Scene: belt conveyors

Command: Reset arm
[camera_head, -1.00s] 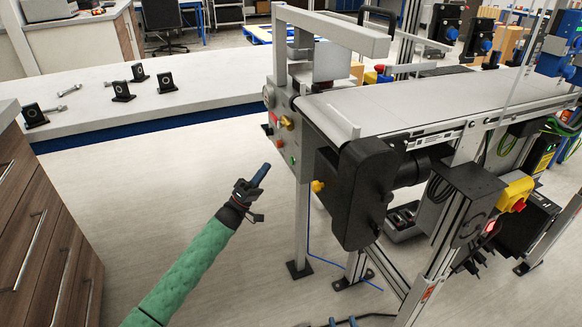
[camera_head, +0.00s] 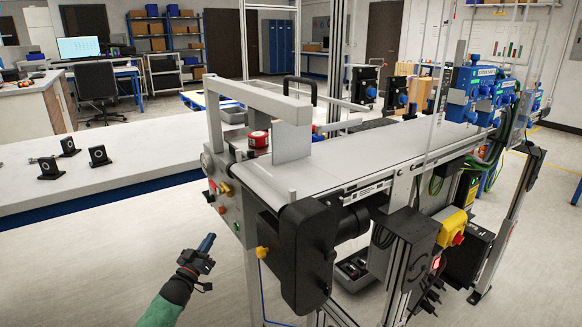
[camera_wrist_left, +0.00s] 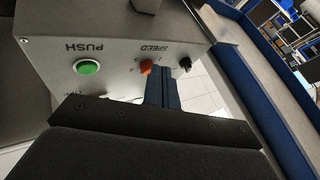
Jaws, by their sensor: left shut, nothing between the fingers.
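My left gripper (camera_head: 205,244) is in the lower left of the head view, over open floor in front of the belt conveyor (camera_head: 340,165). Its blue fingers are shut with nothing between them. In the left wrist view the closed fingers (camera_wrist_left: 163,90) point towards the conveyor's control panel (camera_wrist_left: 110,50). My right gripper is not in view.
A white bench (camera_head: 120,170) with several black bracket blocks (camera_head: 98,155) stands at the left. A red-topped button (camera_head: 259,139) sits by the conveyor's near end. A black motor housing (camera_head: 310,255) juts out to the gripper's right. The floor (camera_head: 110,265) at lower left is clear.

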